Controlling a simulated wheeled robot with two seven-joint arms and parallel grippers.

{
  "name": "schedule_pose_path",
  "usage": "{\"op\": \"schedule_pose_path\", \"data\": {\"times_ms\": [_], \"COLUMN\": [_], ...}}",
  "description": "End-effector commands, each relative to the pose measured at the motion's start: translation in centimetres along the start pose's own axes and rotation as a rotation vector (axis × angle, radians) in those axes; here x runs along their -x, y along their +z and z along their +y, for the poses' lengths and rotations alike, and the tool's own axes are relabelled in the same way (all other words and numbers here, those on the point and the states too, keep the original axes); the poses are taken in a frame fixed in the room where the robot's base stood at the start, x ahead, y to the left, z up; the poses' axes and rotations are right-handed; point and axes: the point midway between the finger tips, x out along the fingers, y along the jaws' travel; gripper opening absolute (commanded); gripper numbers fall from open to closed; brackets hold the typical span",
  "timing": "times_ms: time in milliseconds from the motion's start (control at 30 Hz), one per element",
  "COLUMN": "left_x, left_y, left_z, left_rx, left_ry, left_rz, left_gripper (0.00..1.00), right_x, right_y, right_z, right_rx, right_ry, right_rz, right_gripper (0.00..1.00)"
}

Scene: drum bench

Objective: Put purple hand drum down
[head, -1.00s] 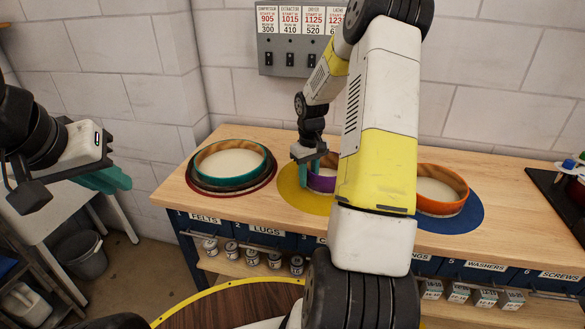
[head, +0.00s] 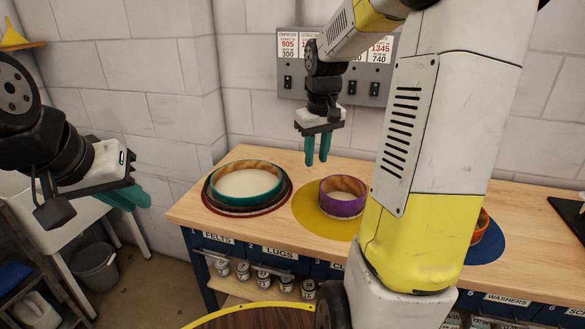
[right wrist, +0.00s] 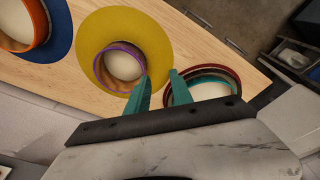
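The purple hand drum (head: 343,204) sits on the yellow round mat (head: 308,212) on the wooden bench. It also shows on the mat in the right wrist view (right wrist: 99,72). My right gripper (head: 316,160) is above and behind the drum, clear of it, with its teal fingers pointing down. In the right wrist view its fingers (right wrist: 158,88) are apart with nothing between them. My left gripper (head: 128,196) is far left, away from the bench; its fingers show side-on and I cannot tell their opening.
A teal drum (head: 247,190) sits left of the purple drum on dark and red rings. An orange drum (head: 480,226) on a blue mat (head: 488,247) is partly hidden behind my right arm. A switch panel (head: 366,82) is on the wall behind.

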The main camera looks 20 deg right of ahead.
Motion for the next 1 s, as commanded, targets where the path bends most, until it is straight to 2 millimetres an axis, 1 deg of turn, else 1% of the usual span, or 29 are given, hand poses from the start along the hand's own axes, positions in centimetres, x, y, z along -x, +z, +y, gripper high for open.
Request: {"op": "schedule_pose_path", "data": {"times_ms": [33, 100, 167, 200, 333, 400, 500, 600, 700, 1000], "left_x": [0.0, 0.0, 0.0, 0.0, 0.0, 0.0, 0.0, 0.0, 0.0, 0.0], "left_y": [0.0, 0.0, 0.0, 0.0, 0.0, 0.0, 0.0, 0.0, 0.0, 0.0], "left_z": [0.0, 0.0, 0.0, 0.0, 0.0, 0.0, 0.0, 0.0, 0.0, 0.0], "left_rx": [0.000, 0.000, 0.000, 0.000, 0.000, 0.000, 0.000, 0.000, 0.000, 0.000], "left_ry": [0.000, 0.000, 0.000, 0.000, 0.000, 0.000, 0.000, 0.000, 0.000, 0.000], "left_rz": [0.000, 0.000, 0.000, 0.000, 0.000, 0.000, 0.000, 0.000, 0.000, 0.000], "left_gripper": [0.14, 0.14, 0.14, 0.14, 0.14, 0.14, 0.14, 0.14, 0.14, 0.14], "right_x": [2.2, 4.3, 5.9, 6.8, 8.7, 9.2, 9.4, 9.5, 9.5, 9.5], "right_y": [1.3, 3.2, 4.9, 6.1, 10.0, 11.8, 13.6, 14.7, 15.1, 15.1], "right_z": [-1.6, -3.5, -5.0, -6.0, -8.9, -10.1, -11.3, -12.1, -12.3, -12.3], "right_rx": [-0.007, -0.027, -0.047, -0.058, -0.097, -0.115, -0.135, -0.146, -0.151, -0.152], "right_ry": [0.005, 0.001, -0.009, -0.018, -0.062, -0.090, -0.124, -0.147, -0.157, -0.158], "right_rz": [0.044, 0.101, 0.149, 0.182, 0.283, 0.327, 0.375, 0.402, 0.411, 0.412], "right_gripper": [0.27, 0.27, 0.27, 0.27, 0.27, 0.27, 0.27, 0.27, 0.27, 0.27]}}
